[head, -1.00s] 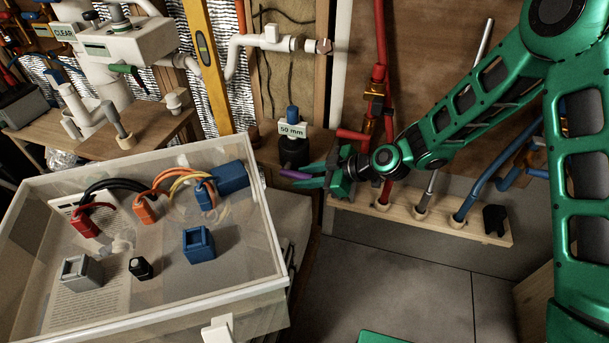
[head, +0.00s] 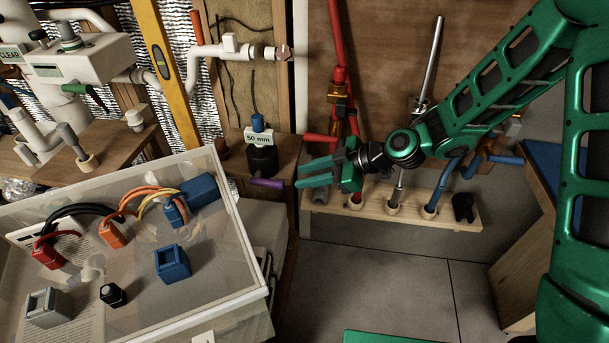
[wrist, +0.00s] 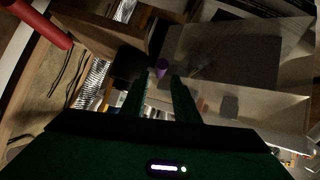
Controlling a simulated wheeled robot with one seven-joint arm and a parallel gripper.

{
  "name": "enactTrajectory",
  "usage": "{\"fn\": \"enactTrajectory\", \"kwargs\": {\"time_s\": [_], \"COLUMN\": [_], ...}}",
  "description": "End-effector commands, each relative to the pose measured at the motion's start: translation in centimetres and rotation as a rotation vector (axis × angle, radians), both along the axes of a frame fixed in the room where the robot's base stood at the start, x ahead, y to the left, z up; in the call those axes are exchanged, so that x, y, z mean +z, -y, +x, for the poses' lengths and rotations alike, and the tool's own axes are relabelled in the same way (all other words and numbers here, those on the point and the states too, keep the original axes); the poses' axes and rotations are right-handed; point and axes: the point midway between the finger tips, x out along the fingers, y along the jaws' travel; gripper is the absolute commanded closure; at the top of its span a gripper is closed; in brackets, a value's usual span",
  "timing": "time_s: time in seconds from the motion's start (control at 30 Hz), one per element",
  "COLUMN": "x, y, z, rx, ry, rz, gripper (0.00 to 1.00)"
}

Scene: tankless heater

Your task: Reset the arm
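My green arm reaches in from the right in the head view. My gripper (head: 305,172) points left, with its two fingers apart and nothing seen between them. In the wrist view, the fingers (wrist: 160,92) also stand apart with a clear gap. A purple handle (head: 265,183) sticks out from the wooden shelf box, left of my fingertips in the head view. It shows beyond the fingertips in the wrist view (wrist: 161,67). It looks apart from the fingers.
A clear-lidded box (head: 215,262) with coloured connectors stands at the left. A black fitting labelled 50 mm (head: 262,158) sits on the shelf. Red pipe (head: 338,70) and a wooden rack (head: 345,208) of upright pipes stand behind my gripper. The grey floor (head: 390,275) is clear below.

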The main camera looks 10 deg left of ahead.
Motion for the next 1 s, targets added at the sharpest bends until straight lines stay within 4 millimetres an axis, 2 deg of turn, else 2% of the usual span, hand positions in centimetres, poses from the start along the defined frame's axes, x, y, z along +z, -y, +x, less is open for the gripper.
{"fn": "enactTrajectory", "kwargs": {"time_s": [0.33, 0.47, 0.57, 0.67, 0.87, 1.0], "x": [0.0, 0.2, 0.5, 1.0, 2.6, 4.3], "y": [0.0, 1.4, 4.5, 9.2, 20.0, 27.5], "z": [0.0, 0.3, 0.7, 1.1, 0.5, -1.4], "rx": [-0.001, -0.022, -0.076, -0.172, -0.441, -0.672], "ry": [-0.001, -0.014, -0.052, -0.113, -0.27, -0.391], "rz": [-0.001, -0.031, -0.098, -0.193, -0.369, -0.457], "gripper": [0.72, 0.72, 0.72, 0.72, 0.72, 0.72]}}
